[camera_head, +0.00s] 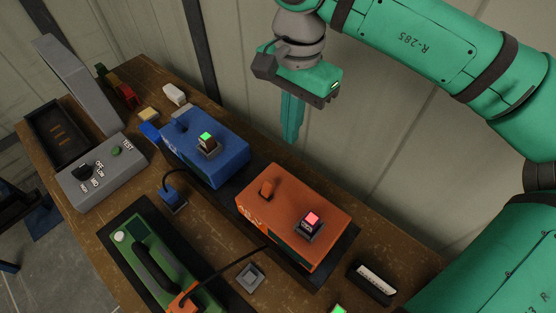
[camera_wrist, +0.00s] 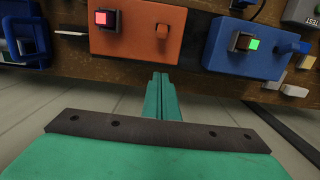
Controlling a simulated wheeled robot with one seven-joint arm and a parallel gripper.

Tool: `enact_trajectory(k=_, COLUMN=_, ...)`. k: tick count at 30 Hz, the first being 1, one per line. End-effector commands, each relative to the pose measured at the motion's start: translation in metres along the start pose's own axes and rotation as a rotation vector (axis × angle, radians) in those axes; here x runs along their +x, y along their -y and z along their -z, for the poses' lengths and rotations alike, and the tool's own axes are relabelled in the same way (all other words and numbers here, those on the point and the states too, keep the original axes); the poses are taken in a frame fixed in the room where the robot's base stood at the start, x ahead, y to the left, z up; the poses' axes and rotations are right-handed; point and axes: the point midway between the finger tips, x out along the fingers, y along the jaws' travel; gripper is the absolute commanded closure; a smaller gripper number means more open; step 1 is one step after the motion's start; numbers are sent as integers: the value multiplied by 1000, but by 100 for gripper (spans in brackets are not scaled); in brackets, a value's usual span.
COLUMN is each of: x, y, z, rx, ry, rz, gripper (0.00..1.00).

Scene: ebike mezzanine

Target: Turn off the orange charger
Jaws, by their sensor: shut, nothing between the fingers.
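The orange charger (camera_head: 284,206) sits on the wooden bench, right of the blue charger. Its switch (camera_head: 310,225) is lit red near its right end, and an orange knob or lever (camera_head: 267,188) stands at its left. In the wrist view the orange charger (camera_wrist: 136,32) is at the top, with the red-lit switch (camera_wrist: 103,18) at its left and the lever (camera_wrist: 162,31) at its right. My gripper (camera_head: 291,136) hangs above and behind the orange charger, fingers together and empty, apart from it. The closed fingers show in the wrist view (camera_wrist: 160,76) just below the charger.
The blue charger (camera_head: 213,155) has a green-lit switch (camera_head: 208,141). A green battery (camera_head: 155,262) with a black handle lies in front, with an orange plug and cable. A grey box with a dial (camera_head: 104,172) is at left. A wall stands close behind the bench.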

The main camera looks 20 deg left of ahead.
Motion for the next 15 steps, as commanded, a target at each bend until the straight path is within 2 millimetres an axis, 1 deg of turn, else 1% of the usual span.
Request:
enact_trajectory(k=4, x=6, y=1, z=0, rx=-1, ry=1, rz=0, gripper=100)
enact_trajectory(k=7, x=16, y=1, z=-1, rx=-3, ry=1, rz=-1, gripper=100)
enact_trajectory(k=11, x=38, y=1, z=-1, rx=-4, ry=3, rz=0, gripper=100)
enact_trajectory(k=15, x=65, y=0, z=-1, rx=-1, ry=4, rz=0, gripper=100)
